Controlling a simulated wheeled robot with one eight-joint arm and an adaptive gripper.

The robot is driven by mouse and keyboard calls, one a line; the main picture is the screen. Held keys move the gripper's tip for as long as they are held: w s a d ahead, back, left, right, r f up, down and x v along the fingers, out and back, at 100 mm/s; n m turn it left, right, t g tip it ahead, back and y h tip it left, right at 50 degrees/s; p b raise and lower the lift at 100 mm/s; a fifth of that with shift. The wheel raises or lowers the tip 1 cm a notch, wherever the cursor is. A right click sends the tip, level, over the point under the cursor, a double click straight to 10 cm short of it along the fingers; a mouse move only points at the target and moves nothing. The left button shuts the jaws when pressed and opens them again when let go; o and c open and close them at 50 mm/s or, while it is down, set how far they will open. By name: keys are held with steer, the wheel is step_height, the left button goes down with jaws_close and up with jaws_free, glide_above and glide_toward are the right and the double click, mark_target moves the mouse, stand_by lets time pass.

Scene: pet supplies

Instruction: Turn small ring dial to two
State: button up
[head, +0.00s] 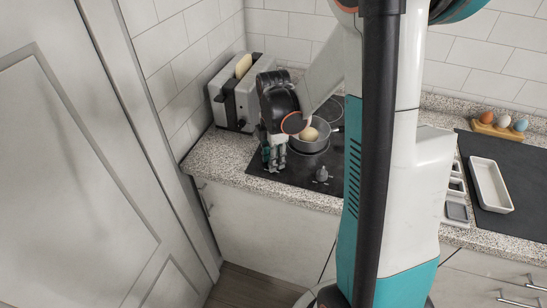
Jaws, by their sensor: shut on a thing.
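My gripper (274,163) points down at the front left of the black cooktop (295,174). Its fingers are shut on a dial there, which I take to be the small ring dial; they hide nearly all of it, so its pointer and numbers cannot be read. A second grey dial (322,174) stands free to the right of my gripper. The markings by it are too small to read.
A grey pot (311,144) with a round tan item (309,134) stands on the cooktop close behind my gripper. A toaster (232,97) holding bread stands at the back left. A white tray (490,184) and an egg holder (496,131) are at right.

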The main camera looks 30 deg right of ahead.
steer(key=shift+m, duration=0.4)
steer(key=m, duration=0.3)
steer(key=shift+m, duration=0.4)
steer(key=m, duration=0.3)
steer(key=shift+m, duration=0.3)
steer(key=m, duration=0.3)
steer(key=shift+m, duration=0.3)
steer(key=m, duration=0.3)
steer(key=shift+m+b, duration=0.3)
steer(key=m, duration=1.2)
steer(key=shift+m, duration=0.3)
